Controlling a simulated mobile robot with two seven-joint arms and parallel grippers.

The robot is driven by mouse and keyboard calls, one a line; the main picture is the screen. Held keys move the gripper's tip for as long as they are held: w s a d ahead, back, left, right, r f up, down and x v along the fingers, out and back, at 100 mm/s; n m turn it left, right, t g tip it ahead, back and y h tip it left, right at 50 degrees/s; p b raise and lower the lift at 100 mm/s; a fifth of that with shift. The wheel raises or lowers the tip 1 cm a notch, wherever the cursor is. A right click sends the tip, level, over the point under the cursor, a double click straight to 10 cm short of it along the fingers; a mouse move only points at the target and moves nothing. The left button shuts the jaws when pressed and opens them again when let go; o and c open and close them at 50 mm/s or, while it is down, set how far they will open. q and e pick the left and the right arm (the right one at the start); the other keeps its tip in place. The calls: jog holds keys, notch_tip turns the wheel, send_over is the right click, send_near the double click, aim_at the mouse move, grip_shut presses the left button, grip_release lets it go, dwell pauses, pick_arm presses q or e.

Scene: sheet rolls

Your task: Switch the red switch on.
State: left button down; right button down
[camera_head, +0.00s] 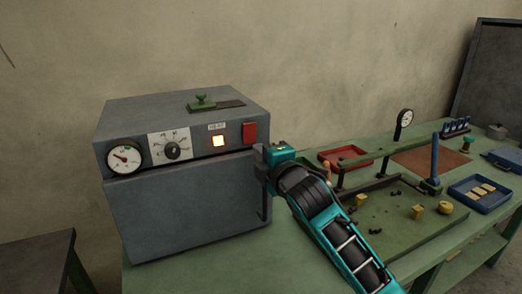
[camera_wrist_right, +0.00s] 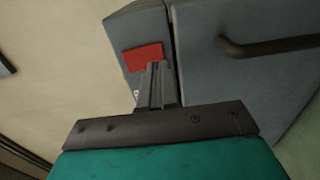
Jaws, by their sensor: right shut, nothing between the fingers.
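The red switch (camera_head: 249,132) is a flat red rectangle at the right end of the grey box's front panel. It also shows in the right wrist view (camera_wrist_right: 143,56), just beyond my fingertips. My right gripper (camera_head: 258,149) is shut and empty, close below and right of the switch. In the right wrist view the closed fingers (camera_wrist_right: 156,68) point at the switch's lower edge; I cannot tell whether they touch it. My left gripper is not in view.
The grey box (camera_head: 185,205) has a gauge (camera_head: 124,156), a dial (camera_head: 172,151) and a green-knobbed slide (camera_head: 204,102) on top. A dark door handle (camera_wrist_right: 270,45) juts out near my gripper. Right of my arm, the green bench (camera_head: 300,262) holds trays and small parts.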

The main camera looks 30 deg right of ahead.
pick_arm(q)
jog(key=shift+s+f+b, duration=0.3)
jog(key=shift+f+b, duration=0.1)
jog(key=shift+b, duration=0.05)
pick_arm(e)
jog(key=s+f, duration=0.1)
jog(key=s, duration=0.9)
jog(key=shift+s+a+f, duration=0.15)
jog(key=shift+a, duration=0.1)
